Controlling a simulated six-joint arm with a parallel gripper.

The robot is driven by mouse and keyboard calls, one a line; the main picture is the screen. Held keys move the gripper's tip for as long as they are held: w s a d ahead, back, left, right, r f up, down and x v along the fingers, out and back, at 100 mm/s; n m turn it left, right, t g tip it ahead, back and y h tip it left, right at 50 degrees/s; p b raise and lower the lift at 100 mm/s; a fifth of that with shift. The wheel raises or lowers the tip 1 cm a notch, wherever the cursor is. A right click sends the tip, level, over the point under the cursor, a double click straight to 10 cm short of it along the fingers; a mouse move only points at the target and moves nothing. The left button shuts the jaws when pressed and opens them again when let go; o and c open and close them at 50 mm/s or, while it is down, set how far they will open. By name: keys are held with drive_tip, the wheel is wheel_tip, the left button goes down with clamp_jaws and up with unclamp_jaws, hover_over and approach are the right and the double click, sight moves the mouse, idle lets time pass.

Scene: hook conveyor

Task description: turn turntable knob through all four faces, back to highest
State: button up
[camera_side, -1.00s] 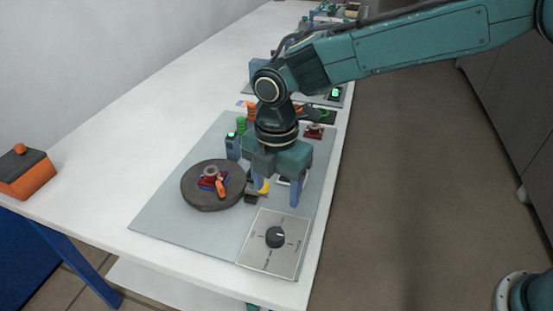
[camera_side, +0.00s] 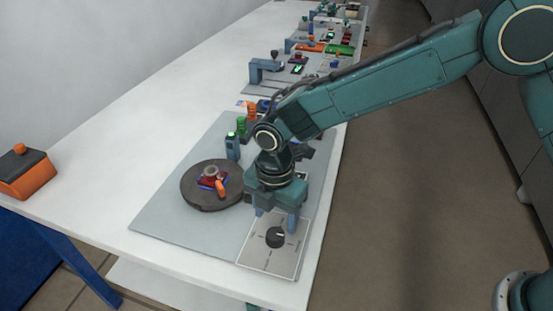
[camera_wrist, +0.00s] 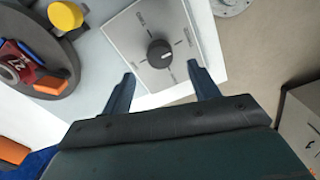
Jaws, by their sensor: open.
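The knob (camera_side: 275,237) is a round black dial with a light pointer mark. It sits in the middle of a light grey square panel (camera_side: 258,262) with marks around it, at the front of the grey base plate. In the wrist view the knob (camera_wrist: 160,53) is ahead of the fingertips, roughly centred between them and not touched. My gripper (camera_side: 275,222) is open and empty, above the far part of the panel; its two fingers also show in the wrist view (camera_wrist: 160,78). The dark round turntable (camera_side: 200,200) is left of the panel, carrying red, blue and orange pieces.
A small device with a green light (camera_side: 232,146) stands behind the turntable. An orange and black box (camera_side: 26,174) is at the far left. More stations line the table's back.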

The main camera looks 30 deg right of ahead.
sight(275, 234)
drive_tip(key=shift+f, duration=3)
drive_tip(key=c, duration=1)
